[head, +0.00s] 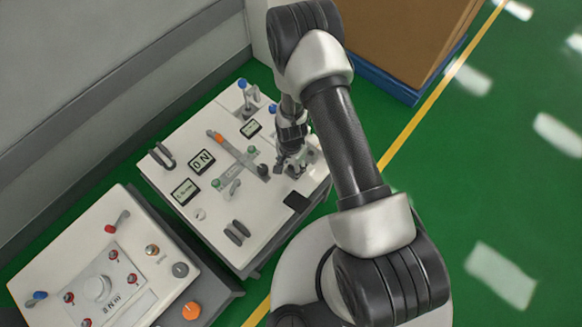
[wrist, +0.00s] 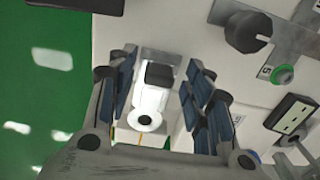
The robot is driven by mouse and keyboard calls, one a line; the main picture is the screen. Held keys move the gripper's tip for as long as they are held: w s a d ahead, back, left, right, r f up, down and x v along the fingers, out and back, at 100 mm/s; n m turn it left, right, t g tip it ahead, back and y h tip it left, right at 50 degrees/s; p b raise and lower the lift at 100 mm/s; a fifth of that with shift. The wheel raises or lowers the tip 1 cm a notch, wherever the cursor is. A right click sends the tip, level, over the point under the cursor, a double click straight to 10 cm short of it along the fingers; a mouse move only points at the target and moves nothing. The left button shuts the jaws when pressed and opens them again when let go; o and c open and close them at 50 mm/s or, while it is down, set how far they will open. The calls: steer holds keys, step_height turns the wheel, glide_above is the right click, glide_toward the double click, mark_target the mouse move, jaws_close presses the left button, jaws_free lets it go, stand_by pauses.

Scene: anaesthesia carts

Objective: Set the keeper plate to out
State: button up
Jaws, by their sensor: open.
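In the wrist view, a small pale fitting with a black block (wrist: 160,74) on it and a round, dark-centred end (wrist: 146,121) lies between my fingers. It may be the keeper plate, but I cannot tell for certain. My gripper (wrist: 160,92) is open, with fingers on both sides of the fitting; contact is not clear. In the head view my gripper (head: 292,163) is low over the right part of the white cart top (head: 178,152). My gripper and arm hide the fitting there.
Beside my gripper are a black knob (wrist: 246,31), a grey slotted plate (wrist: 290,38) and a green knob (wrist: 282,75). An orange handle (head: 215,135) and blue-topped posts stand farther off. A second panel (head: 100,285) is at lower left. Green floor is free to the right.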

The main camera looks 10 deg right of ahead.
step_height(320, 180, up, 11)
stand_by(0.3)
stand_by(0.5)
step_height(320, 180, up, 24)
steer(key=s+d+n+t, duration=0.2)
steer(key=n, duration=0.3)
steer(key=s+d+r+n+t, duration=0.1)
steer(key=s+r+n, duration=0.4)
steer(key=s+r, duration=0.9)
steer(key=s+t, duration=0.1)
steer(key=s, duration=0.2)
steer(key=shift+d+n+t, duration=0.3)
steer(key=shift+d+n, duration=0.05)
steer(key=shift+n, duration=0.05)
steer(key=shift+c, duration=0.3)
